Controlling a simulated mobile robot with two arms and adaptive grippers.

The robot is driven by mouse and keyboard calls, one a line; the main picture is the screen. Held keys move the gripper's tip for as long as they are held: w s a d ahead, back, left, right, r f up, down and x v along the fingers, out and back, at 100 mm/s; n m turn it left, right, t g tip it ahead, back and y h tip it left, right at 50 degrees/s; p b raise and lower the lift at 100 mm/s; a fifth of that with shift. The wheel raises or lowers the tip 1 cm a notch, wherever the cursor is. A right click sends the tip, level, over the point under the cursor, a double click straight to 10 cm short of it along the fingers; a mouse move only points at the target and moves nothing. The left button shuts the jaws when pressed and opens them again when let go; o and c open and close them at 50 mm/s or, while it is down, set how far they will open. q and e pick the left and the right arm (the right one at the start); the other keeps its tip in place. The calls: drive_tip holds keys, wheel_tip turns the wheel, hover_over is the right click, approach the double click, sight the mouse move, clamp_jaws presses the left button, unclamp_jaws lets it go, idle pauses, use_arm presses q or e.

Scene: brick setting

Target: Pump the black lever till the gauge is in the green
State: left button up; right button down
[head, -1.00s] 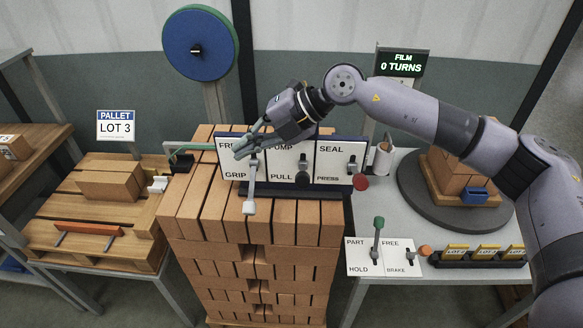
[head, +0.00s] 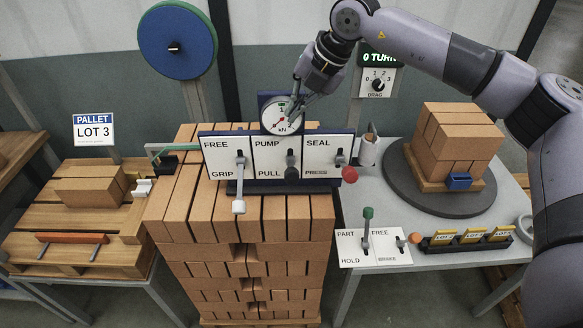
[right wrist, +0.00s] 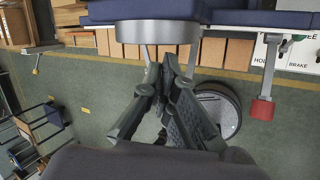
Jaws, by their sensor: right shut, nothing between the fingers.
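The black-knobbed lever (head: 291,172) hangs low on the panel marked PUMP and PULL (head: 270,150). The round gauge (head: 272,118) marked kN stands above that panel. Its red needle shows, but its exact reading and any green band are too small to tell. My right gripper (head: 290,113) is shut and empty, with its fingers in front of the gauge's right side and above the lever. In the right wrist view its fingertips (right wrist: 172,62) are together. My left gripper is not in view.
A SEAL/PRESS lever with a red knob (head: 349,174) is right. The panels stand on stacked bricks (head: 262,208). More bricks stand on a turntable (head: 405,190) at right.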

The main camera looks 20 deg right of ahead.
drive_tip(key=s+a+f+b, duration=0.1)
drive_tip(key=s+f+b, duration=0.2)
drive_tip(key=f+b, duration=0.2)
drive_tip(key=shift+s+f+b, duration=0.35)
drive_tip(key=shift+f, duration=1.1)
drive_tip(key=shift+s+a+f+b, duration=0.1)
drive_tip(key=shift+s+f+b, duration=0.2)
drive_tip(key=shift+b, duration=0.35)
drive_tip(key=shift+w, duration=0.1)
